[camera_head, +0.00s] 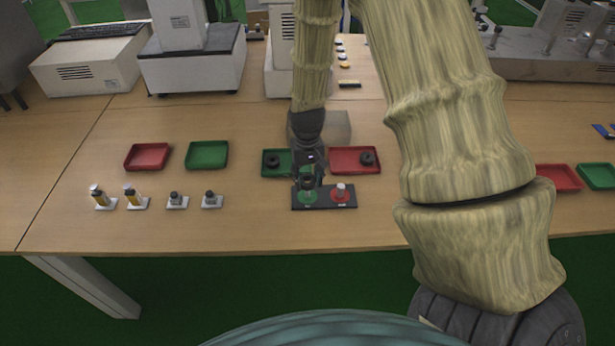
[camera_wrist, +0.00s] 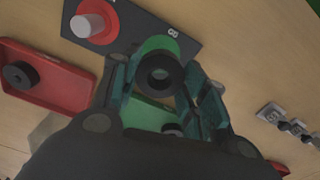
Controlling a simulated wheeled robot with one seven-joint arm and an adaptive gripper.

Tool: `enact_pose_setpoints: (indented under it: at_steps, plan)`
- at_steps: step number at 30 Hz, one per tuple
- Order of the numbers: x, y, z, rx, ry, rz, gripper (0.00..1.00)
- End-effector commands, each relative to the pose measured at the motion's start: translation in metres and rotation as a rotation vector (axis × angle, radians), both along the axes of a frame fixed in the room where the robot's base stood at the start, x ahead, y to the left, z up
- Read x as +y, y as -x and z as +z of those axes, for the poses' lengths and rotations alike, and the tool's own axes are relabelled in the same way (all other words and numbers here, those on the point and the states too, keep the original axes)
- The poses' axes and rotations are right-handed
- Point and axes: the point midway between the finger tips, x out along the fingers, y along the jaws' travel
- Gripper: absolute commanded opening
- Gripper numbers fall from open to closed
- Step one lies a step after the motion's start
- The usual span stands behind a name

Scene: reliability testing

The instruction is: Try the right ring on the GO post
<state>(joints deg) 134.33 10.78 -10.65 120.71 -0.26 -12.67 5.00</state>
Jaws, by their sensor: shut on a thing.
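My gripper (camera_head: 308,180) is shut on a dark ring, which shows between the fingers in the wrist view (camera_wrist: 143,70). The ring is over the green disc (camera_head: 308,198) of the GO post, on the left of the black gauge base (camera_head: 324,206). The green disc also shows behind the ring in the wrist view (camera_wrist: 160,43). The ring and fingers hide the GO post, so I cannot tell whether the ring is around it or above it. The red post (camera_head: 340,192) stands bare on the base's right side.
Behind the base, a green tray (camera_head: 270,172) and a red tray (camera_head: 345,168) each hold a dark ring. Empty red (camera_head: 147,157) and green (camera_head: 207,155) trays lie to the left. Several small parts on white plates (camera_head: 178,202) stand front left. The table's front edge is near.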

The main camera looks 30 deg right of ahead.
Motion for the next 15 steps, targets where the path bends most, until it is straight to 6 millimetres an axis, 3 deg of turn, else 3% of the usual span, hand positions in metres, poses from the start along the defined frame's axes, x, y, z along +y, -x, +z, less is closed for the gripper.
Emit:
enact_pose_setpoints:
  at_steps: [15]
  plan:
    - [0.0000,-0.0001,-0.0100,0.000,0.000,0.000,0.24]
